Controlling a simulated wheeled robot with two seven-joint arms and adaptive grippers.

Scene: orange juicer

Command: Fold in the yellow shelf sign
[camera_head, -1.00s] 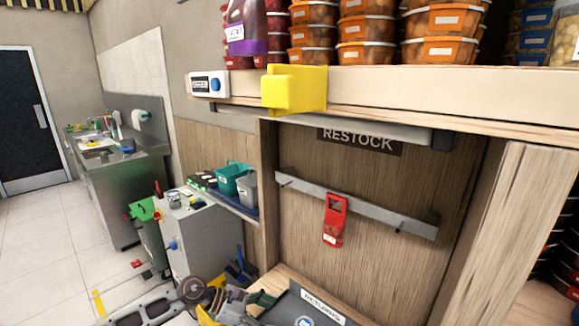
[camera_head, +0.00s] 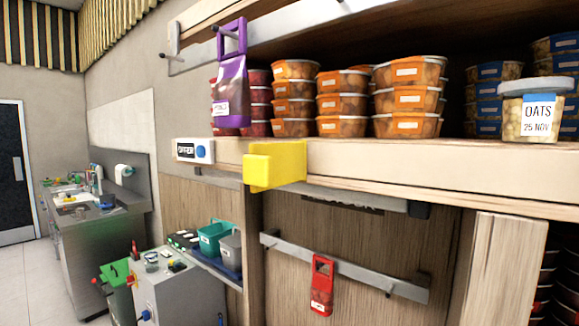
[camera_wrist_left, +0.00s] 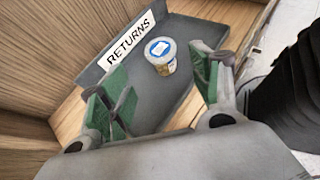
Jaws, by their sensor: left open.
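The yellow shelf sign (camera_head: 274,165) juts out from the front edge of the shelf (camera_head: 400,170) in the head view, to the right of a small white label with a blue button (camera_head: 195,151). No gripper shows near the sign. In the left wrist view my left gripper (camera_wrist_left: 160,98) is open, its two green-padded fingers spread apart with nothing between them. It is above a grey tray marked RETURNS, with a small lidded tub beyond the fingertips. The sign is not in the left wrist view. My right gripper is in neither current view.
Stacked orange-lidded tubs (camera_head: 408,97), a purple hanging pouch (camera_head: 231,75) and an oats jar (camera_head: 533,110) are above or on the shelf. A red pouch (camera_head: 321,286) hangs below. The grey RETURNS tray (camera_wrist_left: 192,105) holds the small tub (camera_wrist_left: 160,54).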

